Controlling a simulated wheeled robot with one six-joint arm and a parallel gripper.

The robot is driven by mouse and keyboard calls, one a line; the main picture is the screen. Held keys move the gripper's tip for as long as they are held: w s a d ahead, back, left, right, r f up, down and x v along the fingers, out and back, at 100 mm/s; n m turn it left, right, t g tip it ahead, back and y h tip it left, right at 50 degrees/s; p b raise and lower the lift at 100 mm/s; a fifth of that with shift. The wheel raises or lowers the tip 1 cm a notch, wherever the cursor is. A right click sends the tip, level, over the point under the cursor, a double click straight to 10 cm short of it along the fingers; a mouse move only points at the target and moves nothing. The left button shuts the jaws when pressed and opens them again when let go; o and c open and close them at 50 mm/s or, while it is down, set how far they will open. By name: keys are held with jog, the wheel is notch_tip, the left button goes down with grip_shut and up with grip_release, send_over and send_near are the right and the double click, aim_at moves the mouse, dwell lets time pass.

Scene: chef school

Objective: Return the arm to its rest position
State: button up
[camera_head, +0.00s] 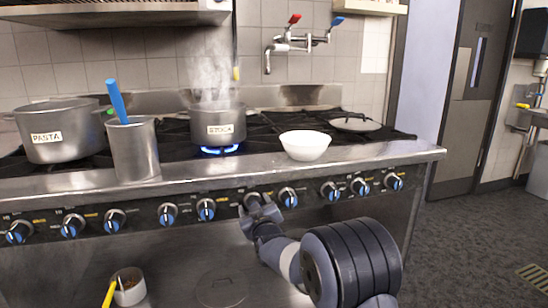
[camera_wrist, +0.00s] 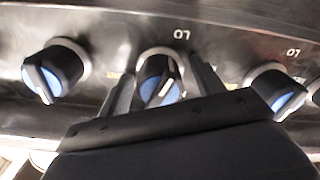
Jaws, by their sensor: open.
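My gripper (camera_head: 260,211) is at the stove's front panel in the head view, with its fingers pointing at a knob (camera_head: 252,200). In the wrist view my gripper (camera_wrist: 162,85) is open, with one finger on each side of a black and blue knob (camera_wrist: 160,80). I cannot tell whether the fingers touch it. My arm reaches in from the lower right of the head view. The steaming pot labelled STOCK (camera_head: 218,124) stands on a burner with a blue flame (camera_head: 219,150).
A white bowl (camera_head: 305,145) sits on the stove's front ledge. A metal container with a blue handle (camera_head: 133,150) and the PASTA pot (camera_head: 58,132) are at left. A small pot with a yellow handle (camera_head: 129,289) is below. Open floor (camera_head: 465,225) lies at right.

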jog(key=m+p, duration=0.2)
jog(key=m, duration=0.1)
jog(key=m+p, duration=0.2)
jog(key=shift+s+r, duration=0.15)
jog(key=shift+r, duration=0.1)
jog(key=shift+s+d+f+m, duration=0.15)
jog(key=shift+s+m, duration=0.15)
jog(key=shift+m, duration=0.1)
jog(key=d+v, duration=0.2)
jog(key=v, duration=1)
jog(key=shift+f+g+h, duration=0.4)
jog(key=shift+d, duration=0.1)
